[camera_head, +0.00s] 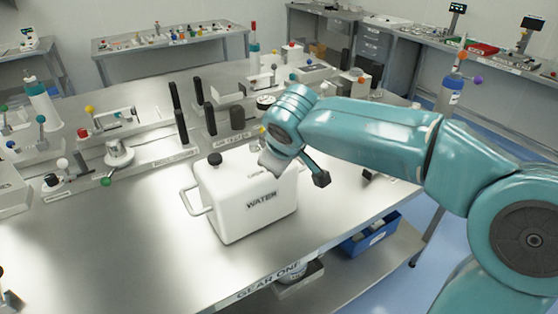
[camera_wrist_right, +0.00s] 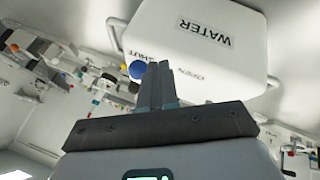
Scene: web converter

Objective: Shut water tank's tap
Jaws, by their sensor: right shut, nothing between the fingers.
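The white water tank (camera_head: 232,213) stands on the metal table in the head view, with WATER on its front and a black cap on top. It fills the top of the wrist view (camera_wrist_right: 210,55). There a blue ball knob (camera_wrist_right: 137,70), which looks like the tap's handle, lies close to the SHUT marking; OPEN is printed to its right. My right gripper (camera_wrist_right: 158,72) is shut and empty, its fingers just right of the knob; I cannot tell whether they touch. In the head view my right arm hides the tap. My left gripper is not in view.
Black upright posts (camera_head: 181,126) and a panel of small levers (camera_head: 118,150) stand behind and left of the tank. A blue bin (camera_head: 370,235) sits on the shelf below.

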